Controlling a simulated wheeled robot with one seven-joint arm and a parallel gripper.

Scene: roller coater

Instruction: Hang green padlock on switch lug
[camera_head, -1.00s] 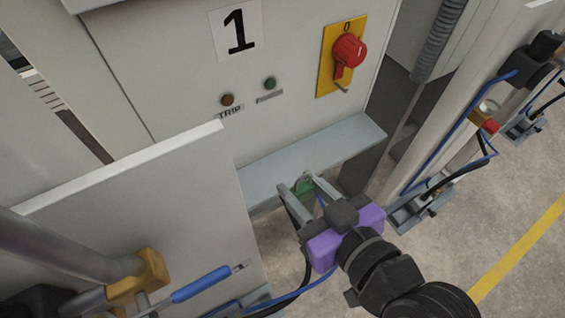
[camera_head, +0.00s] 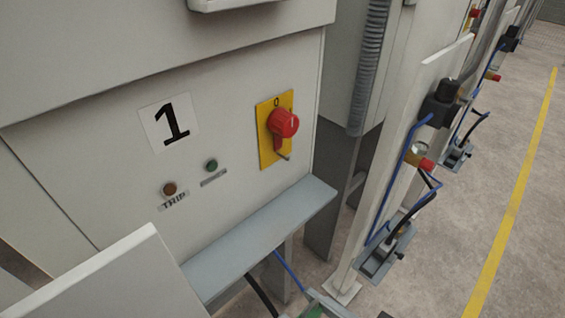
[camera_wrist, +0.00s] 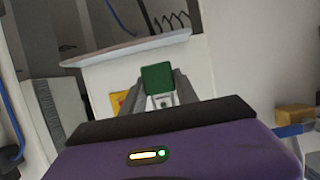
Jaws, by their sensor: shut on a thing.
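The green padlock (camera_wrist: 157,80) is held between the two grey fingers of my gripper (camera_wrist: 160,88) in the wrist view. Its shackle is not clearly seen. In the head view only a bit of my gripper (camera_head: 322,304) shows at the bottom edge, with a little green at the fingers. The red rotary switch (camera_head: 283,122) sits on a yellow plate (camera_head: 266,150) on the cabinet front, under a "0" mark. A small metal lug (camera_head: 283,156) sticks out below the red handle. My gripper is below and apart from the switch.
A grey shelf (camera_head: 262,238) juts from the cabinet below the switch. The cabinet front bears a "1" label (camera_head: 168,121), a brown TRIP lamp (camera_head: 169,188) and a green lamp (camera_head: 211,165). A pale panel (camera_head: 115,280) stands front left. Posts with blue and black cables are at right.

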